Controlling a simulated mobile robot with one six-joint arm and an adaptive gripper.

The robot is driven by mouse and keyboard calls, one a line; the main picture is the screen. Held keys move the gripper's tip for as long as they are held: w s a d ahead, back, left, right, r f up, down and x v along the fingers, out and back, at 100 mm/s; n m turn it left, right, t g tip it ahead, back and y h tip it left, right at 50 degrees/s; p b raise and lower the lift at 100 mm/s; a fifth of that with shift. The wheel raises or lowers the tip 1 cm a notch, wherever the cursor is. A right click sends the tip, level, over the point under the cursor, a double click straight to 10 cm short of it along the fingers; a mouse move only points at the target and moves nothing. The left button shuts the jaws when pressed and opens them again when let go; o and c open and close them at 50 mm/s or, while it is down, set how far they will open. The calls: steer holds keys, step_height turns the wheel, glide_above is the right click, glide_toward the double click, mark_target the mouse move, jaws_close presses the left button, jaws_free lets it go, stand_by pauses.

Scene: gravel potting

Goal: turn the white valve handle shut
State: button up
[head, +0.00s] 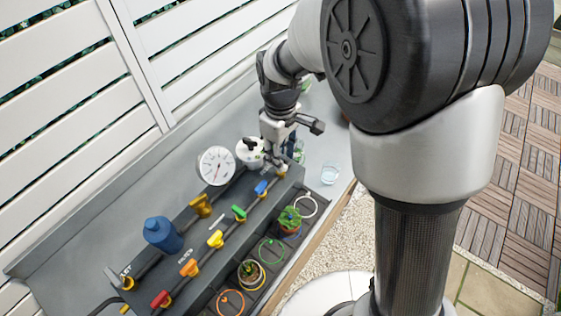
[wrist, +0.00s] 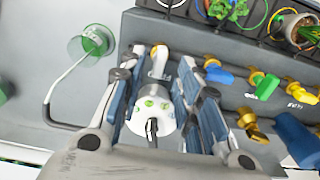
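The white valve handle (wrist: 159,65) shows in the wrist view at the end of the manifold, by its brass valve body. It lies between the two fingers of my gripper (wrist: 160,62), with gaps seen on both sides. The fingers are apart, so my gripper is open. In the head view my gripper (head: 283,163) points down over the far end of the valve row and mostly hides the white handle.
Blue (head: 261,187), green (head: 239,212), yellow, orange and red handles line the manifold. A dial gauge (head: 215,166) and blue canister (head: 162,234) stand behind. A white canister (wrist: 152,116) is near the fingers. A glass (head: 330,174) and potted plants (head: 290,219) stand nearby.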

steer(key=shift+f+b, duration=0.35)
steer(key=shift+f, duration=1.2)
jaws_close()
